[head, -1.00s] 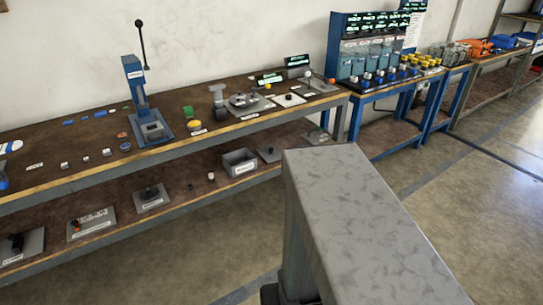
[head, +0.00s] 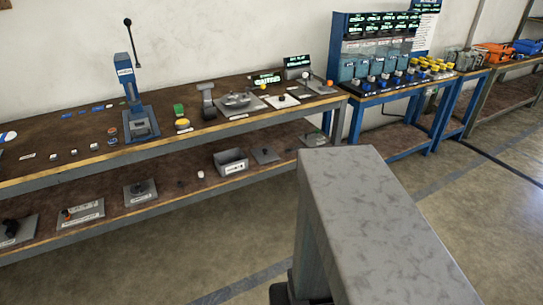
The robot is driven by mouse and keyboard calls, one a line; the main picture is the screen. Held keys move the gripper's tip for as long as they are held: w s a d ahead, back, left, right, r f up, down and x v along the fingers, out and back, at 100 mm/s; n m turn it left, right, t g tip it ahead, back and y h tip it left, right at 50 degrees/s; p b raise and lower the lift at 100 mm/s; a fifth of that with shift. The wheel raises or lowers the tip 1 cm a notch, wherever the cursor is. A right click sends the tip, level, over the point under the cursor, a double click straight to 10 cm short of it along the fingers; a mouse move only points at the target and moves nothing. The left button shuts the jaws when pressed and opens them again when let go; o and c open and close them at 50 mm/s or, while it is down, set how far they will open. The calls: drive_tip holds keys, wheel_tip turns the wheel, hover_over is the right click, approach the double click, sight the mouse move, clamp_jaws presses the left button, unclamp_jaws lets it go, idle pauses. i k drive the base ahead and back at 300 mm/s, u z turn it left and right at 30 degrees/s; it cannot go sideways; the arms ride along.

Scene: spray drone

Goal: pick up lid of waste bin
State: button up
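A small open-topped grey bin (head: 236,170) with a white label stands on the lower shelf of the long bench. Its label is too small to read. A flat grey plate with a small dark knob (head: 265,155) lies just right of it. Another grey plate with a black knob (head: 140,194) lies further left on that shelf. I cannot tell which of these, if any, is the waste bin's lid. My gripper is out of view; only a grey link of my arm shows in front, right of the bin.
The long bench's upper top (head: 60,168) carries a blue lever press (head: 138,112) and many small parts. More plates with knobs (head: 80,214) lie at the lower left. Blue benches with a dispenser rack (head: 385,50) stand at the right. The floor (head: 215,250) in front is clear.

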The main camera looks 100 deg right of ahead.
sight(265, 154)
drive_tip(key=z, duration=0.05)
drive_tip(key=k, duration=2.05)
drive_tip(key=z, duration=1.05)
drive_tip(key=i, duration=1.05)
drive_tip(key=u, duration=0.05)
